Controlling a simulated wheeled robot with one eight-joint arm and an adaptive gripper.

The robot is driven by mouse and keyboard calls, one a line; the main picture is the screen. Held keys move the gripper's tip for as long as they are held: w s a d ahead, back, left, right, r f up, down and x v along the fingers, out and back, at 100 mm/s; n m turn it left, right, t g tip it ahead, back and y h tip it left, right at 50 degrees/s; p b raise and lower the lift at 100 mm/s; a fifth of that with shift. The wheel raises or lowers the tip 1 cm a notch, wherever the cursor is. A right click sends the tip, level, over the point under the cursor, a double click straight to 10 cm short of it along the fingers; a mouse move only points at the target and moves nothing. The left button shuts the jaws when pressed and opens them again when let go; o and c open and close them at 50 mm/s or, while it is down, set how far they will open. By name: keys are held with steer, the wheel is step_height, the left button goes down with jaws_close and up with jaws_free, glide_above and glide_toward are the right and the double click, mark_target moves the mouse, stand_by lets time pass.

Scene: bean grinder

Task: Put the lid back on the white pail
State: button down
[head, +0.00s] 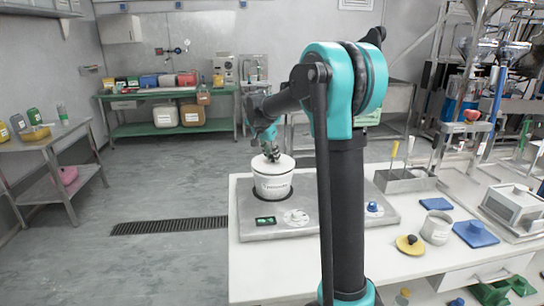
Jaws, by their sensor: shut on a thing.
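The white pail (272,186) stands upright on a grey metal plate, left of my arm. The round white lid (285,163) is at the top of the pail and covers its mouth in this view. I cannot tell whether it sits fully on the rim or a little above it. My gripper (271,155) is right above the middle of the lid, pointing down, and is shut on the lid. The fingertips and the part they grip are too small to see clearly.
The grey plate (330,214) lies on the white table (260,278). A blue knob (372,207), a white cup (437,228), a yellow disc (410,244) and a blue block (475,234) are to the right. A metal holder (405,181) stands behind. The table's front left is clear.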

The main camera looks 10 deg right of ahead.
steer(key=c, duration=0.7)
jaws_free()
steer(key=shift+r, duration=0.15)
steer(key=shift+r, duration=3.35)
steer(key=shift+c, duration=0.2)
jaws_close()
